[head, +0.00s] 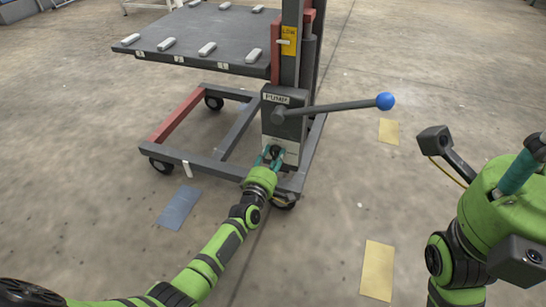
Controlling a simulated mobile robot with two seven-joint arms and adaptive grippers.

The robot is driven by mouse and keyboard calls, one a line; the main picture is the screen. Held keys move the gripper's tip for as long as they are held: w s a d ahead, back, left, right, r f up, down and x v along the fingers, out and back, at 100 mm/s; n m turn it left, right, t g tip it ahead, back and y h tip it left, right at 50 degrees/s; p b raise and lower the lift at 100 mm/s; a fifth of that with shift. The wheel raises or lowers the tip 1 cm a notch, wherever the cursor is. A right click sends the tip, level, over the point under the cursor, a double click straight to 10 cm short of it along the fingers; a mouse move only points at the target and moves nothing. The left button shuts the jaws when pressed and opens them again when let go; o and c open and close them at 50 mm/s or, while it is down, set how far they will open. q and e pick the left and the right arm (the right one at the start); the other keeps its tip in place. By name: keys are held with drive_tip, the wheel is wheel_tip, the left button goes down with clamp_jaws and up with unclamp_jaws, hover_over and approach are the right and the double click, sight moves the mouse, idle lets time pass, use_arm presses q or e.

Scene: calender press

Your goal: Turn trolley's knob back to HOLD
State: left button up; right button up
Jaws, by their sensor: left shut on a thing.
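The trolley (190,40) is a dark lift trolley with a flat platform, red and grey base rails and a mast. On its mast stands a grey box marked PUMP (285,115), with a pale label plate (291,151) low on its front. My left gripper (270,152) reaches this plate from the lower left and is shut on the knob there. The fingers hide most of the knob, so its setting cannot be read. My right gripper (520,172) shows only in part at the right edge, away from the trolley, and its jaws cannot be made out.
A long pump lever with a blue ball end (385,101) sticks out to the right above my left gripper. A yellow LOW label (289,34) is on the mast. Flat blue (178,207) and yellow (377,270) patches mark the floor. Open floor lies around the trolley.

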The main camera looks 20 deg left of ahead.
use_arm(q)
drive_tip(key=shift+s+d+f, duration=0.1)
drive_tip(key=shift+d+f, duration=0.05)
drive_tip(key=shift+d, duration=0.25)
drive_tip(key=o, duration=1.1)
drive_tip(key=shift+o, duration=0.2)
drive_tip(key=shift+a, duration=0.2)
drive_tip(key=s, duration=1.2)
drive_tip(key=shift+a, duration=0.15)
drive_tip(key=shift+r, duration=0.2)
